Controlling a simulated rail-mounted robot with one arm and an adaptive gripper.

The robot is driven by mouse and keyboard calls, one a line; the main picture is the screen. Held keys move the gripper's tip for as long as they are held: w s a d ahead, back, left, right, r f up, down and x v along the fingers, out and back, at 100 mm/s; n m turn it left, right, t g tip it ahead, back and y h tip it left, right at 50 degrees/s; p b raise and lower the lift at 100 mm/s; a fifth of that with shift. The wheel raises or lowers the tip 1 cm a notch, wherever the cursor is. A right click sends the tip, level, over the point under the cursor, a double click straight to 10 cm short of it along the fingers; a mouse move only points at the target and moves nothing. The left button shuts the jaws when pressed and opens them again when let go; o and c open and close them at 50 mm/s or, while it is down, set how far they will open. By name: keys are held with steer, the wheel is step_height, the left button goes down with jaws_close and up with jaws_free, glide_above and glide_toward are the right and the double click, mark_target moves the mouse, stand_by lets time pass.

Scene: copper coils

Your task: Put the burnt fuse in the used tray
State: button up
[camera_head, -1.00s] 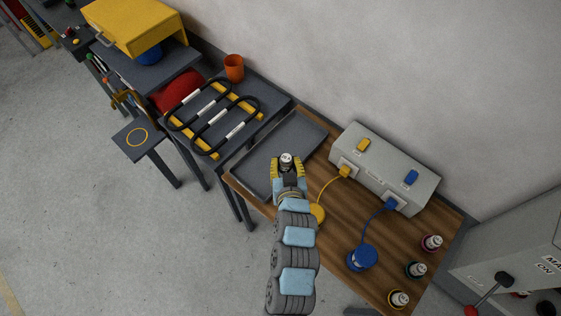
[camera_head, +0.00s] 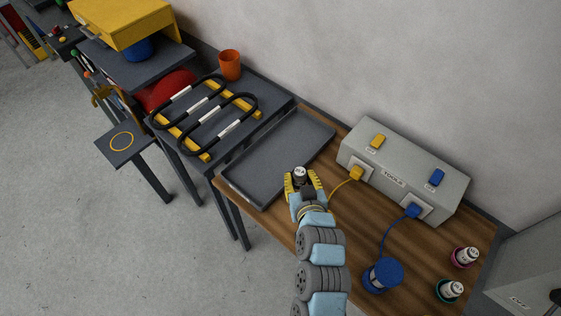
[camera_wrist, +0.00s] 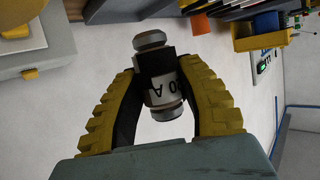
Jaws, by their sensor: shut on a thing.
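My gripper (camera_head: 302,184) is shut on the fuse (camera_head: 299,174), a small cylinder with metal caps and a white and dark body. In the wrist view the fuse (camera_wrist: 161,80) sits upright between the two yellow ribbed fingers, with part of a label, "0 A", showing upside down. The dark grey tray (camera_head: 268,160) lies empty on the wooden table, and the fuse appears over its front right edge in the head view. The height of the fuse above the tray is hard to tell.
A grey tool box (camera_head: 403,170) with yellow and blue plugs stands right of the tray. A blue round tool (camera_head: 382,276) and fuses in coloured holders (camera_head: 465,257) are at the right. A rack with black handles (camera_head: 205,118) and an orange cup (camera_head: 230,65) are left of the tray.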

steer(key=shift+w+a+f+b, duration=0.25)
steer(key=shift+w+f+b, duration=0.2)
steer(key=shift+b, duration=0.4)
steer(key=shift+w+a+f+b, duration=0.25)
steer(key=shift+w+b, duration=0.25)
steer(key=shift+b, duration=0.35)
steer(key=w+a+f, duration=0.1)
steer(key=w+f, duration=0.1)
steer(key=w, duration=0.1)
steer(key=w+a+f+b, duration=0.1)
steer(key=w+a+f, duration=0.1)
steer(key=w+f, duration=0.1)
steer(key=w+a+f+b, duration=0.1)
steer(key=w+f, duration=0.1)
steer(key=w, duration=0.2)
steer(key=shift+w+a+f, duration=0.1)
steer(key=shift+a+f, duration=0.1)
steer(key=shift+f, duration=0.1)
steer(key=shift+w+a+f, duration=0.15)
steer(key=shift+w+f, duration=0.15)
steer(key=shift+f, duration=0.25)
steer(key=shift+f+b, duration=0.4)
steer(key=shift+f, duration=1.2)
steer(key=shift+r, duration=0.1)
